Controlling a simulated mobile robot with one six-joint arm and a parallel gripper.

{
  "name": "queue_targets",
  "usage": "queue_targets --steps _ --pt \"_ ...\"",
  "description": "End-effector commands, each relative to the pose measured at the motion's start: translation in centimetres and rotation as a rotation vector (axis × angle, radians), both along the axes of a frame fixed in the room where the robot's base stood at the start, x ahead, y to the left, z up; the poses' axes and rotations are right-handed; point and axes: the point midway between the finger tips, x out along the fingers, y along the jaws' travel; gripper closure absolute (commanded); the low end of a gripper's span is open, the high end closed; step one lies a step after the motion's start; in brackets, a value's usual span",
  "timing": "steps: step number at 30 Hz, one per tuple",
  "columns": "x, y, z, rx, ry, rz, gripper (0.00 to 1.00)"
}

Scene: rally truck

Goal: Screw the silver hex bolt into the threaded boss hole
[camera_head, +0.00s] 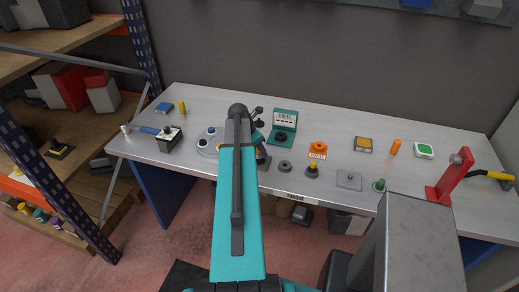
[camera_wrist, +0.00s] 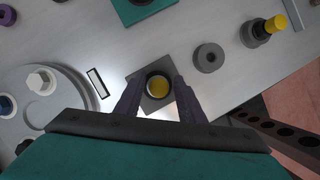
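The silver hex bolt (camera_wrist: 40,80) appears to be the pale hex head standing in a round grey tray (camera_wrist: 67,118) at the left of the wrist view. The tray also shows left of my arm in the head view (camera_head: 203,150). My gripper (camera_wrist: 156,82) is open, its two dark fingers apart. Between and beyond them is a dark square block (camera_wrist: 134,78) with a black ring and a yellow round centre. It may be the boss; I cannot tell whether the yellow is inside a hole. My fingers hold nothing that I can make out. My arm partly hides the block in the head view.
A grey ring (camera_wrist: 209,58) and a yellow-topped dark fitting (camera_wrist: 262,30) stand right of the block. A teal device (camera_head: 284,122) is behind. A red stand (camera_head: 450,177) is at the right of the bench (camera_head: 220,100). The bench's front edge is close to the block.

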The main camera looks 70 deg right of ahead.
Motion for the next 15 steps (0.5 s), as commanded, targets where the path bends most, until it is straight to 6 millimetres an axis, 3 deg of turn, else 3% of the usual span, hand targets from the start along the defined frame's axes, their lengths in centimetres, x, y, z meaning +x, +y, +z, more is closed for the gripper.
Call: queue_targets --steps 4,9,15 --pt "0.01 -0.01 -0.01 0.000 0.000 -0.001 0.64" --pt "0.02 -0.02 -0.01 0.000 0.000 -0.001 0.87" --pt "0.06 -0.06 0.00 0.000 0.000 -0.018 0.88"
